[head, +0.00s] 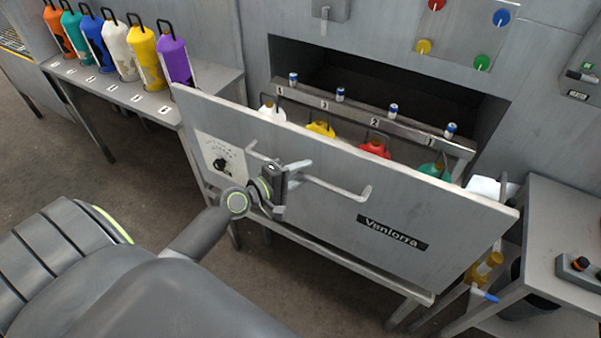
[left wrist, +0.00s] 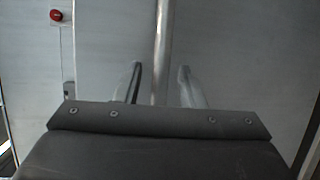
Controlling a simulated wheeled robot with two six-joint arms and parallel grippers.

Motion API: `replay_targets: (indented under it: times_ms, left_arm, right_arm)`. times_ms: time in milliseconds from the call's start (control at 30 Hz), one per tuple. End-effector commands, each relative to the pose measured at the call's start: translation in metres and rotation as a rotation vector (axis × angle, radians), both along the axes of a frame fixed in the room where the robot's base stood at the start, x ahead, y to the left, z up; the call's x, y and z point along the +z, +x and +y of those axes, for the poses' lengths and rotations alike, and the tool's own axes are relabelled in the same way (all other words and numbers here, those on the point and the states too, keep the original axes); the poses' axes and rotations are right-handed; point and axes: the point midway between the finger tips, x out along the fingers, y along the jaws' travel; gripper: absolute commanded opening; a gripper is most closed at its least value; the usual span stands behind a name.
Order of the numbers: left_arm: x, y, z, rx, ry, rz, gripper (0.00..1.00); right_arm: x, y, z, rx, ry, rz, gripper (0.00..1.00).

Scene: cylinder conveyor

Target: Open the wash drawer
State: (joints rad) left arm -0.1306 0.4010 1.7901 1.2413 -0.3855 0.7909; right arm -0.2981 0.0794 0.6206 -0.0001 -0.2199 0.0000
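My left gripper (head: 284,186) is at the handle's left half. In the left wrist view its two fingers (left wrist: 160,82) stand apart on either side of the bar, with a gap showing on each side. My right gripper is not in view.
Inside the drawer are white, yellow, red and green cylinders (head: 375,149) behind the panel, by a numbered rail (head: 365,122). A shelf (head: 130,90) with several coloured cylinders stands at left. A grey table (head: 565,225) stands close at right.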

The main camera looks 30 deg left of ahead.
Motion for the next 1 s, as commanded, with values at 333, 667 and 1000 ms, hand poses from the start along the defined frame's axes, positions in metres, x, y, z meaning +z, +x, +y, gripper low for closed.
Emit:
replay_targets:
  times_ms: [333, 667, 1000]
  left_arm:
    - [0.001, -0.008, 0.004, 0.0, 0.002, 0.0, 0.36]
    - [0.009, -0.067, 0.024, -0.002, 0.007, 0.003, 0.36]
    - [0.019, -0.123, 0.044, -0.003, 0.006, 0.003, 0.36]
  right_arm:
    - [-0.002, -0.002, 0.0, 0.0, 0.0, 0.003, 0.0]
    - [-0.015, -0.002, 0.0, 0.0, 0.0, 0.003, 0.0]
    - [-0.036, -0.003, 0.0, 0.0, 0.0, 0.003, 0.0]
